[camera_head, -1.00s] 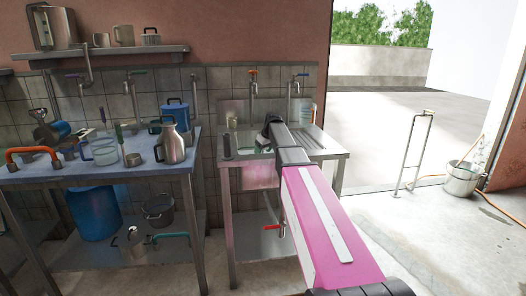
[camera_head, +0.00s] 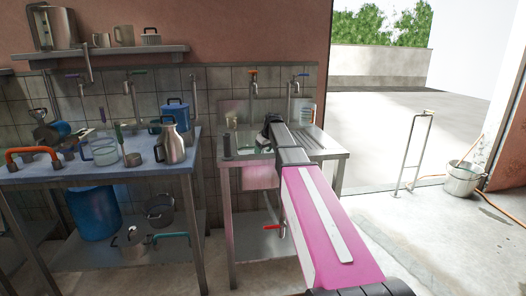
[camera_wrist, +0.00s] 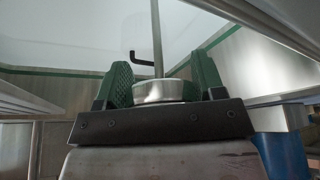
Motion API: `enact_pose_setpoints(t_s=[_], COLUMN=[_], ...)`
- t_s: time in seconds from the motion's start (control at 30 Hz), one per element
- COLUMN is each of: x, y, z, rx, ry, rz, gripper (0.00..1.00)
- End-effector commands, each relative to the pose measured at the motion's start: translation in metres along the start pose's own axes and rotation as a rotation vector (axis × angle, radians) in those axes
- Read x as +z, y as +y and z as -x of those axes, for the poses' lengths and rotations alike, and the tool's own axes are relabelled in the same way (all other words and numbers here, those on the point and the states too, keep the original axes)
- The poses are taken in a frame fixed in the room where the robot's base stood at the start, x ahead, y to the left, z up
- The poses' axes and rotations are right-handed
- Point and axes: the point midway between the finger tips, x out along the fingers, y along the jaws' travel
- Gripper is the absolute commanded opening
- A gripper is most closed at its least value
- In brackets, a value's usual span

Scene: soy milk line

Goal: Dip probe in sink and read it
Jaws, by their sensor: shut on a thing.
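The sink (camera_head: 326,156) is a metal stand with a basin at the left and a ribbed drainboard at the right, against the tiled wall. My gripper (camera_head: 270,124) is over the basin area, mostly hidden behind my own arm. In the wrist view my gripper (camera_wrist: 162,72) has its green fingers on either side of a round silver piece (camera_wrist: 158,91), probably the head of the probe, and is shut on it. A thin grey rod (camera_wrist: 157,38) shows behind it; I cannot tell if it belongs to the probe. No reading is visible.
A work table (camera_head: 95,179) at the left carries a metal jug (camera_head: 170,147), a blue canister (camera_head: 176,112) and other items. Taps (camera_head: 253,80) stand above the sink. A metal rail (camera_head: 405,155) and bucket (camera_head: 460,180) are at the right.

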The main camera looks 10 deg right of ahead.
Motion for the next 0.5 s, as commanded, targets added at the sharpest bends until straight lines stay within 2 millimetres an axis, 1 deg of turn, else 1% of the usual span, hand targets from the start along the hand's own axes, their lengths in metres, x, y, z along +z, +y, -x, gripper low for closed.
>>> enact_pose_setpoints(t_s=[0.23, 0.5], x=[-0.001, -0.01], y=[0.0, 0.0], z=[0.003, 0.023], rx=[0.0, 0.001], ry=[0.0, 0.001], rz=[0.0, 0.001], gripper=[0.39, 0.39])
